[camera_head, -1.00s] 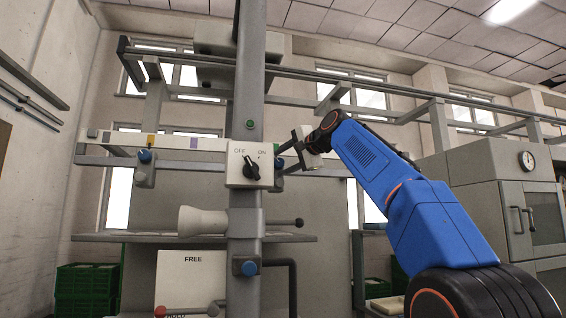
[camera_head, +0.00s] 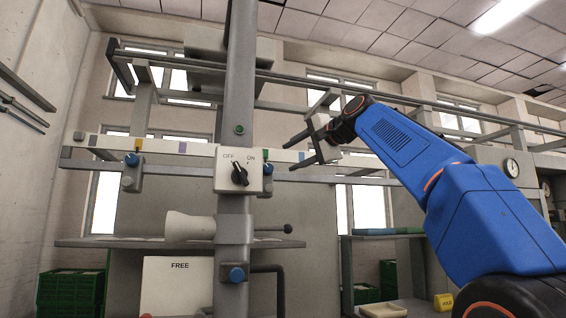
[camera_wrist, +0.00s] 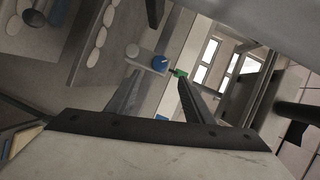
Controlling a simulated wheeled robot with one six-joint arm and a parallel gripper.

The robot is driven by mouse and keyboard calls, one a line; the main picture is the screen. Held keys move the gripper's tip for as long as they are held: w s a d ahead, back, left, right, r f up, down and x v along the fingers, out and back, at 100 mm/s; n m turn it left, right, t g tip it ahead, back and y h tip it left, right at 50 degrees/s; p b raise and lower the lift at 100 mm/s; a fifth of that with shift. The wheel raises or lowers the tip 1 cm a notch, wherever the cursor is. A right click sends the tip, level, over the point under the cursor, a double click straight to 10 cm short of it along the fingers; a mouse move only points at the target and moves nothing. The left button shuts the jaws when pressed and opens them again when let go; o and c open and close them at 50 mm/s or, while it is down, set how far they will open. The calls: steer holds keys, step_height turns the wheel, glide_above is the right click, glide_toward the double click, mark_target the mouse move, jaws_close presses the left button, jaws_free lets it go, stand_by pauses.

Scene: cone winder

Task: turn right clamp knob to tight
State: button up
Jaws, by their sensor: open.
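The right clamp (camera_head: 267,186) hangs on the long white rail just right of the OFF/ON switch box. Its blue knob (camera_head: 267,170) faces out, with a small green tab above it. The blue knob also shows in the wrist view (camera_wrist: 160,62), ahead of the fingertips and between their lines. How far the knob is turned is too small to tell. My gripper (camera_head: 291,155) is open and empty, a little right of the right clamp and apart from it. Its two fingers (camera_wrist: 158,80) spread either side of the knob in the wrist view.
The switch box (camera_head: 238,171) with a black dial is on the grey post, left of the clamp. A left clamp (camera_head: 131,178) with a blue knob sits farther along the rail (camera_head: 200,146). A handle with a dark ball (camera_head: 288,229) juts out below.

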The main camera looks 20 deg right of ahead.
steer(key=f+v, duration=0.1)
steer(key=v, duration=0.5)
steer(key=shift+r, duration=0.5)
steer(key=shift+s, duration=0.1)
steer(key=s+a+f+n+g+h, duration=0.1)
steer(key=s+f+n+g+h, duration=0.35)
steer(key=f, duration=1.35)
steer(key=s+f+g+y, duration=0.1)
steer(key=s+f, duration=0.7)
steer(key=f, duration=0.9)
steer(key=s+a+f+n+g+h, duration=0.2)
steer(key=s+f, duration=0.5)
steer(key=f, duration=1.1)
steer(key=s+d+f+n+g, duration=0.1)
steer(key=s+f+n, duration=0.1)
steer(key=s+f, duration=0.4)
steer(key=s+d+f+n+g, duration=0.1)
steer(key=s+f, duration=0.5)
steer(key=f, duration=0.8)
steer(key=shift+d+n+g+h, duration=0.35)
steer(key=shift+n+h, duration=0.1)
steer(key=shift+n, duration=0.2)
steer(key=shift+f, duration=0.1)
